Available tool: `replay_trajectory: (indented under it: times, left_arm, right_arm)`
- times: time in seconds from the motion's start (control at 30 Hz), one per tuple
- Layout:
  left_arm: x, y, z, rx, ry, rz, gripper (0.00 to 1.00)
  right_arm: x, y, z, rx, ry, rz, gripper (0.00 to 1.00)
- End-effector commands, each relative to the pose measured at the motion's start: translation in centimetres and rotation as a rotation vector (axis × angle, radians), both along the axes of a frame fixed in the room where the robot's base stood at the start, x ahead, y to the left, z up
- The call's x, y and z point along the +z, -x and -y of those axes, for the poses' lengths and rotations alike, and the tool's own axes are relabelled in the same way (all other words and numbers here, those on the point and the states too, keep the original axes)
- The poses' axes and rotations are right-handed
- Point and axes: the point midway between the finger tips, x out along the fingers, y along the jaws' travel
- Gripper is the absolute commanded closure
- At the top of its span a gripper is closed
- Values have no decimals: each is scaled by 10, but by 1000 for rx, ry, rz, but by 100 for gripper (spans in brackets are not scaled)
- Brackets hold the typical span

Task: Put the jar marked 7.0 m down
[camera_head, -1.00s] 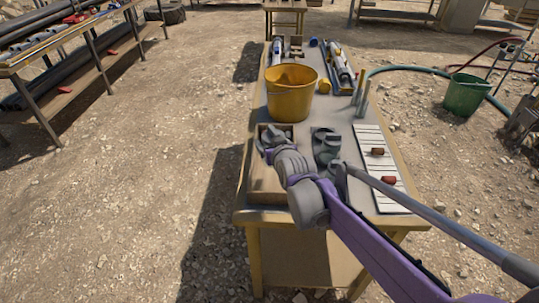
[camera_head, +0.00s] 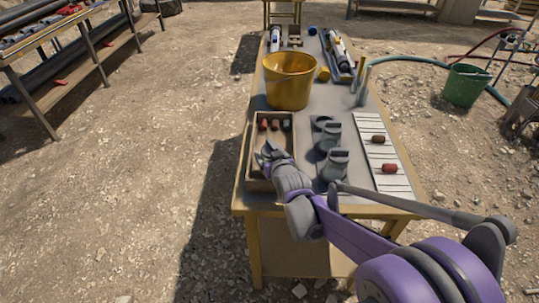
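Three small jars with reddish or dark bodies stand in a row at the far end of the wooden tray: a left one (camera_head: 263,125), a middle one (camera_head: 275,125) and a right one (camera_head: 287,125). Two more lie on the white ruled board, a brown one (camera_head: 378,139) and a red one (camera_head: 389,168). Their markings are too small to read, so I cannot tell which is 7.0 m. My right gripper (camera_head: 264,152) is over the near part of the wooden tray (camera_head: 293,140), just short of the row. Its fingers look apart and empty. My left gripper is out of view.
A yellow bucket (camera_head: 289,88) stands behind the tray. Dark grey fixtures (camera_head: 333,165) stand between tray and board, close to my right arm. Upright pegs (camera_head: 361,88) and a yellow ball (camera_head: 323,74) are farther back. A green bucket (camera_head: 466,85) is on the ground at right.

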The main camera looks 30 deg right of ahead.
Motion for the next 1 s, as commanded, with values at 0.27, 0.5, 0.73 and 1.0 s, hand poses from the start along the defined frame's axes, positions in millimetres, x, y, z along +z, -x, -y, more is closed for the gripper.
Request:
replay_trajectory:
  times: [0.27, 0.5, 0.73, 1.0]
  left_arm:
    - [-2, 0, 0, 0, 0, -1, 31]
    - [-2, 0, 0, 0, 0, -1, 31]
    - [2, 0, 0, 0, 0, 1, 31]
    - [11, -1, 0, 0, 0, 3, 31]
  right_arm:
    - [-2, 0, 0, 0, 0, 0, 9]
    - [-2, 0, 0, 0, 0, 0, 7]
    - [6, 9, -2, 0, 0, 0, 7]
    - [26, 57, -14, 0, -1, 1, 7]
